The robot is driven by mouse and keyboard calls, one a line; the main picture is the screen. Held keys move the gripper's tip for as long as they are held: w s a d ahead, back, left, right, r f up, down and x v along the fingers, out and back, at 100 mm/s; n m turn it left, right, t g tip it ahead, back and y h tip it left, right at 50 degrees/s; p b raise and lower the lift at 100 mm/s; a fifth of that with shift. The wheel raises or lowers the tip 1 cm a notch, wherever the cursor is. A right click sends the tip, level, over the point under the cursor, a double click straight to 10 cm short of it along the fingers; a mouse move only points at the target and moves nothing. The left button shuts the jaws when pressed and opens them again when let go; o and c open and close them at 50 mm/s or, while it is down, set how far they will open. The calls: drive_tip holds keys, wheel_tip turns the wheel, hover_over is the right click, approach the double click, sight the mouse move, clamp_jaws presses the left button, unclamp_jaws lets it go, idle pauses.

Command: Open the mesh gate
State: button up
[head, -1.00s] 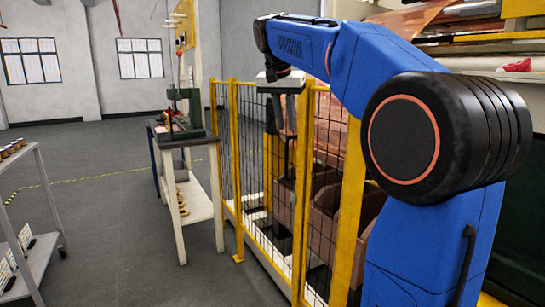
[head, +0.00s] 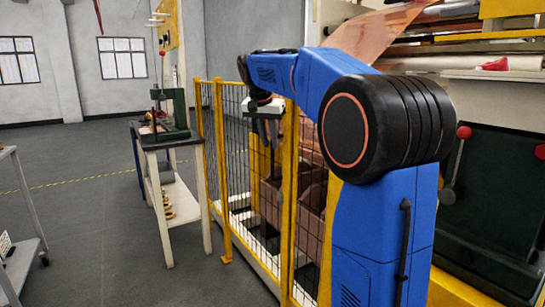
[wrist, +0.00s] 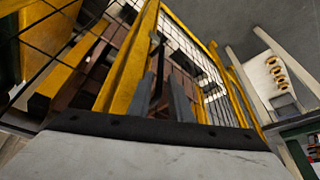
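The mesh gate (head: 256,190) is part of a yellow-framed, black-mesh fence, and it looks in line with the neighbouring panels. A yellow upright post (head: 290,200) stands just right of my gripper. My gripper (head: 267,132) hangs fingers-down close to the upper part of the mesh. In the wrist view my gripper's two grey fingers (wrist: 163,98) are apart, with yellow frame and mesh just beyond. A dark upright piece (wrist: 158,57), perhaps a handle, shows beyond and between the fingers. I cannot tell whether they touch it.
A workbench (head: 165,143) with a green press stands left of the fence. A grey cart (head: 22,235) is at the far left. Brown bins (head: 305,195) sit behind the mesh. A machine with copper foil (head: 375,32) is at right. The grey floor (head: 110,225) between cart and bench is clear.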

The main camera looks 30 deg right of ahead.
sight(272, 151)
drive_tip(key=x, duration=0.7)
drive_tip(key=shift+s+a, duration=0.1)
clamp_jaws()
